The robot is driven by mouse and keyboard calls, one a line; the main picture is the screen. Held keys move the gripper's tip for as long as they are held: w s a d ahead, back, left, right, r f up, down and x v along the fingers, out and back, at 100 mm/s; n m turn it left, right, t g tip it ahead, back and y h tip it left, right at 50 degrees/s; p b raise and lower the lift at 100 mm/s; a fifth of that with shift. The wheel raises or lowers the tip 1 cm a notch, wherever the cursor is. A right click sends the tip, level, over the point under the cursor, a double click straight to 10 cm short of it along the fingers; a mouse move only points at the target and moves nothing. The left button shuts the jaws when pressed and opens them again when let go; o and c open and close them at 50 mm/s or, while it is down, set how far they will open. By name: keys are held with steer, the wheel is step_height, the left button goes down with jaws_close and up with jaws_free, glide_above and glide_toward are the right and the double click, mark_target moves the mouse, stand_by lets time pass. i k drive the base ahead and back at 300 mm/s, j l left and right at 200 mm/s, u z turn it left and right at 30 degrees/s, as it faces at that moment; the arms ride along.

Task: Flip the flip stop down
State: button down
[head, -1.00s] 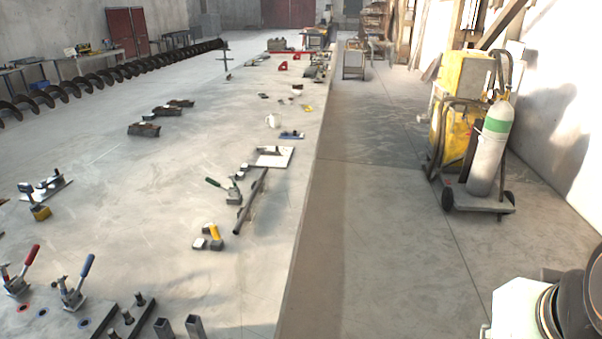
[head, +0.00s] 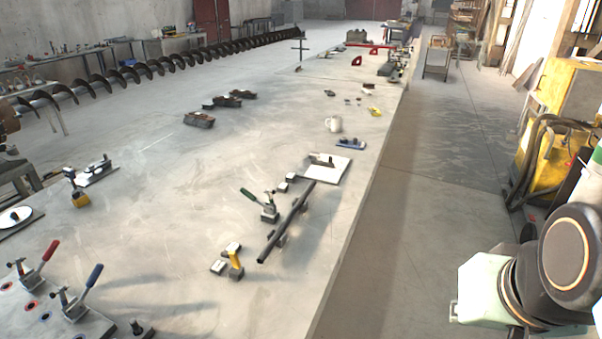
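I cannot tell for sure which fixture is the flip stop. One candidate is a small dark device on a white plate (head: 327,167), in the middle of the long table. Another is a dark fixture with a yellow block (head: 81,200) at the left. A green-handled clamp (head: 262,206) stands beside a dark rail (head: 286,224). A red-handled clamp (head: 36,266) and a blue-handled clamp (head: 79,298) stand upright at the near left. My arm shows at the lower right, over the floor and apart from the table. My gripper is not in view.
The long pale table (head: 190,235) has much bare surface. A yellow machine (head: 550,150) is on the right. The floor (head: 425,190) along the table's right edge is clear.

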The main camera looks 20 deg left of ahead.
mark_target(235, 258)
steer(key=i+u, duration=0.35)
steer(key=i+l+u, duration=0.15)
steer(key=i+u, duration=0.25)
steer(key=i+l+u, duration=0.2)
steer(key=u, duration=0.15)
steer(key=i+z, duration=0.2)
steer(key=k+u, duration=0.2)
steer(key=i, duration=0.1)
